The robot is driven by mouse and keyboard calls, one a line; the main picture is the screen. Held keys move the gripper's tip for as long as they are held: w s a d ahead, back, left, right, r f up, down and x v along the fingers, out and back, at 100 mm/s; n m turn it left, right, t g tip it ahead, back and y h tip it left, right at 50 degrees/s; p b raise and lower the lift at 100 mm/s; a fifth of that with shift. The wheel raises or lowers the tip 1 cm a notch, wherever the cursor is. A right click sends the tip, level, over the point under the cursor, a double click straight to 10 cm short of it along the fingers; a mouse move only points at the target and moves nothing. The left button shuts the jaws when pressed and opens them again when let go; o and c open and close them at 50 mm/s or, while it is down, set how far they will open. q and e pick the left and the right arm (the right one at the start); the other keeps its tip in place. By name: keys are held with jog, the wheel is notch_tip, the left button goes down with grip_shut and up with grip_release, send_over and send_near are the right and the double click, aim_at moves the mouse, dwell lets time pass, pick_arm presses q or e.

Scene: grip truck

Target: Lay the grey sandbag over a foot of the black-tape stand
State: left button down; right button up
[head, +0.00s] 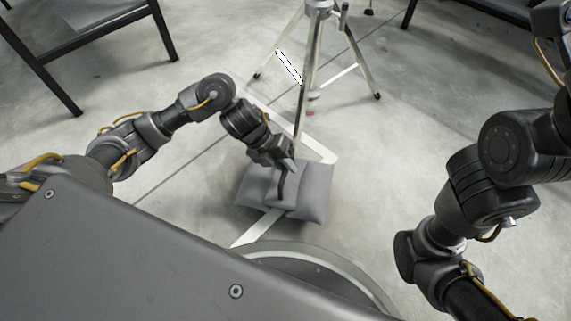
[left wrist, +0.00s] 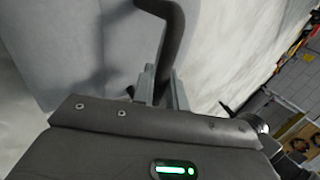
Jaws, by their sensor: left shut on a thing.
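The grey sandbag (head: 313,190) is at the lower middle of the head view, close in front of my base. Its two padded halves sag to either side of a dark strap handle (head: 282,186). My left gripper (head: 286,168) is shut on this handle, which also shows between the fingers in the left wrist view (left wrist: 168,42). I cannot tell whether the bag touches the floor. A silver tripod stand (head: 313,45) stands beyond the bag, with its legs spread and dark feet. Its top is cut off, and I cannot make out black tape on it. My right gripper is out of view.
White tape lines (head: 272,112) mark the floor between bag and stand. A black-and-white striped strip (head: 288,66) shows beside the stand's legs. Dark-legged furniture stands at the upper left (head: 92,32) and upper right (head: 475,12). The floor right of the bag is clear.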

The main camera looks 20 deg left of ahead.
pick_arm(q)
jog(key=shift+w+f+b, duration=0.1)
jog(key=shift+f+b, duration=0.15)
jog(key=shift+b, duration=0.05)
jog(key=c, duration=1.4)
grip_release()
jog(key=shift+o, duration=0.4)
jog(key=shift+s+f, duration=0.2)
jog(key=shift+f, duration=0.15)
jog(key=p+v, duration=0.6)
jog(key=v, duration=0.5)
jog(key=shift+r+p, duration=0.15)
jog(key=shift+p, duration=0.15)
jog(key=shift+w+d, duration=0.1)
